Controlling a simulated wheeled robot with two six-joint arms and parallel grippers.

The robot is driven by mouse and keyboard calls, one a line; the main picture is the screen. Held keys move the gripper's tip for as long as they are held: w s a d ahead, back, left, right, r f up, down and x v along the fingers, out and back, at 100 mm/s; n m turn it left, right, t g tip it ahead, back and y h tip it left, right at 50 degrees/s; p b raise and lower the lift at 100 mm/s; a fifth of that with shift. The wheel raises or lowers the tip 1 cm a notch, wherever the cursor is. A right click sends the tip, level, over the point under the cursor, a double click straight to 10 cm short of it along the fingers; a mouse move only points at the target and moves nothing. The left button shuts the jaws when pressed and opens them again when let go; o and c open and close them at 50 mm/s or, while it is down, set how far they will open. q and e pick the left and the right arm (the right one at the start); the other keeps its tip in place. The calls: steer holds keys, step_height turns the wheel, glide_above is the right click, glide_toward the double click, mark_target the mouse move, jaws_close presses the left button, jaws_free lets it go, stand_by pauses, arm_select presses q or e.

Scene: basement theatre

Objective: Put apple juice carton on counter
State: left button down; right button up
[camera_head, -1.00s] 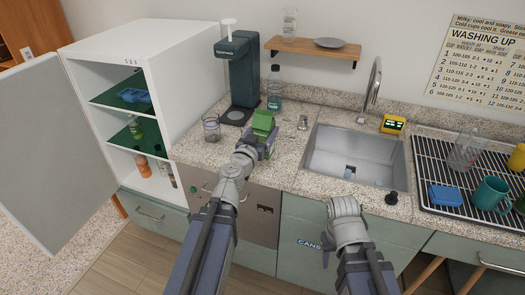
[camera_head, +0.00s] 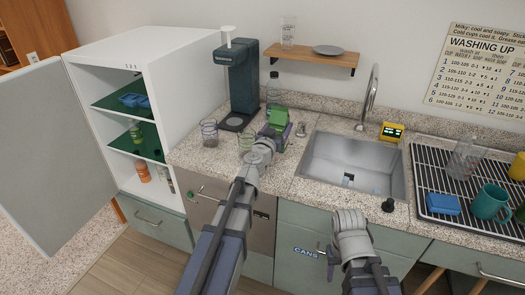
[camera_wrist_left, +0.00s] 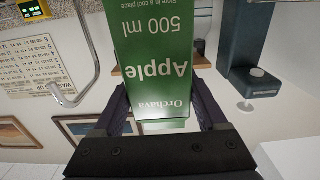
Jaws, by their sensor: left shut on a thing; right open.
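The green apple juice carton (camera_head: 279,118) is in my left gripper (camera_head: 280,131), over the counter (camera_head: 300,165) left of the sink. In the left wrist view the carton (camera_wrist_left: 155,60) fills the space between the two dark fingers (camera_wrist_left: 160,115), which are shut on it; its label reads upside down there. Whether the carton's base touches the counter is hidden by my gripper and wrist. My right gripper (camera_head: 332,255) is low in front of the cabinet, mostly hidden by its own wrist; it holds nothing that I can see.
Clear glasses (camera_head: 209,132) and a dark green drinks machine (camera_head: 240,80) stand left of the carton. A bottle (camera_head: 273,90) stands behind it. The sink (camera_head: 352,160) and drying rack (camera_head: 465,180) lie right. An open white fridge (camera_head: 150,75) stands left.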

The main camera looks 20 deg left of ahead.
arm_select(q)
steer(key=shift+f+b, duration=4)
steer(key=shift+f, duration=0.5)
arm_select(e)
step_height(320, 180, down, 9)
arm_select(q)
steer(key=shift+f, duration=0.15)
jaws_free()
arm_select(e)
steer(key=shift+f, duration=0.1)
